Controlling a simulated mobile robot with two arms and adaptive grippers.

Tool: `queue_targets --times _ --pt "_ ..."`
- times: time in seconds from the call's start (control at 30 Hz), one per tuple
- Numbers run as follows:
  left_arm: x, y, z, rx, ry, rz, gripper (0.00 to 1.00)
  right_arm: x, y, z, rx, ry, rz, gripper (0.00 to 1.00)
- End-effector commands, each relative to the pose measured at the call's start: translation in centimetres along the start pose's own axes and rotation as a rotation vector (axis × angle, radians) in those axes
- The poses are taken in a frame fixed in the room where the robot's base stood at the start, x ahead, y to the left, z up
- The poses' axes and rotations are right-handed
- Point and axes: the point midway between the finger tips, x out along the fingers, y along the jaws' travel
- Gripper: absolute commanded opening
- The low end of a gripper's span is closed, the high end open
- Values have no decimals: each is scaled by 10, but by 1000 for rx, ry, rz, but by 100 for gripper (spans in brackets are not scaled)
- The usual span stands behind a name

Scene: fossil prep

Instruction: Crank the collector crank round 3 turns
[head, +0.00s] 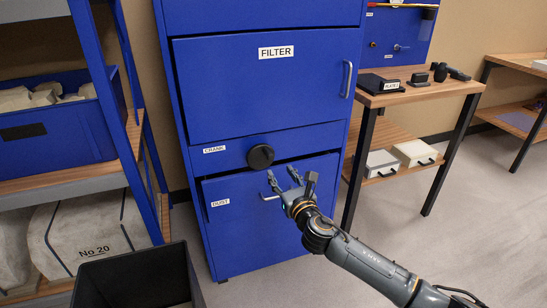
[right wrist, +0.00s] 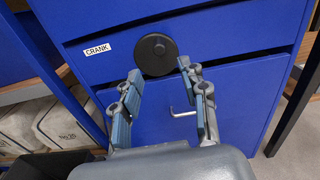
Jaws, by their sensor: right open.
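The collector crank (head: 261,156) is a round black disc on the blue cabinet front, right of a white CRANK label (head: 214,150). In the right wrist view the crank (right wrist: 156,54) sits just beyond the fingertips, with a small knob or hub near its middle. My right gripper (head: 284,178) is open and empty, below and slightly right of the crank in the head view. In the right wrist view its open fingers (right wrist: 160,72) point up at the crank, apart from it. My left gripper is not in view.
The blue cabinet has a FILTER door (head: 262,88) above and a DUST drawer (head: 235,222) below, with a bar handle (head: 268,198) near the gripper. A shelf rack (head: 70,190) stands left, a dark bin (head: 140,275) at lower left, and a wooden table (head: 425,92) right.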

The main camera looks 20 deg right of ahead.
Motion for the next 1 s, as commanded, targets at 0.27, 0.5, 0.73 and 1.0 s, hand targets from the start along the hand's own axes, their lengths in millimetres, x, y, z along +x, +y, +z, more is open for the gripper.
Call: queue_targets --times 0.27,0.5,0.73,1.0 --pt "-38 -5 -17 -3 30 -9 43 62 0 -1 5 -2 -2 43" --pt "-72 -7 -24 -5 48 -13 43 96 0 -1 5 -1 -2 43" --pt "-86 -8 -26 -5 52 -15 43 107 0 1 6 -1 -1 43" --pt "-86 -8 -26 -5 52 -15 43 107 0 1 6 -1 0 39"
